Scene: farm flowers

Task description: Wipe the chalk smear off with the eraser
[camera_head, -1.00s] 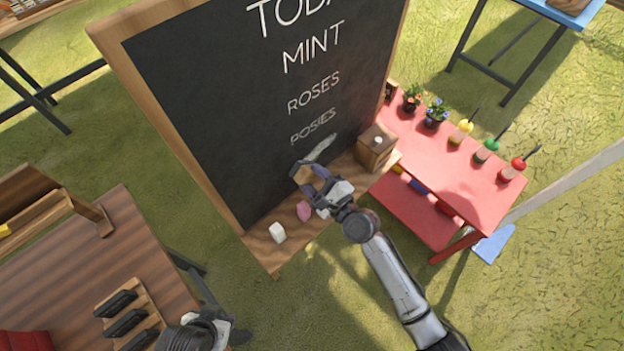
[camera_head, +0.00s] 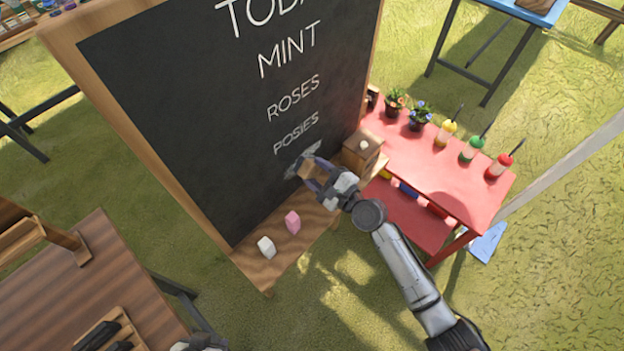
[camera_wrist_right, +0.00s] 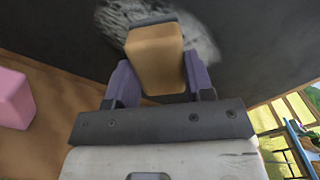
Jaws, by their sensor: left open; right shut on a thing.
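The chalkboard (camera_head: 200,130) stands upright with the words MINT, ROSES and POSIES in white. A chalk smear (camera_head: 301,160) lies just below POSIES; in the right wrist view the whitish smear (camera_wrist_right: 203,40) spreads on both sides of the eraser. My right gripper (camera_head: 318,180) is shut on the eraser (camera_head: 306,169), a tan block in the right wrist view (camera_wrist_right: 156,60). The eraser is at the board over the smear and hides part of it. My left gripper (camera_head: 200,343) is at the bottom edge, partly cut off, away from the board, open.
A white chalk block (camera_head: 266,247) and a pink block (camera_head: 292,222) rest on the board's wooden ledge (camera_head: 265,270). A wooden box (camera_head: 361,152) stands at the ledge's right end. A red table (camera_head: 440,165) with pots and bottles is to the right; a brown table (camera_head: 95,285) is at lower left.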

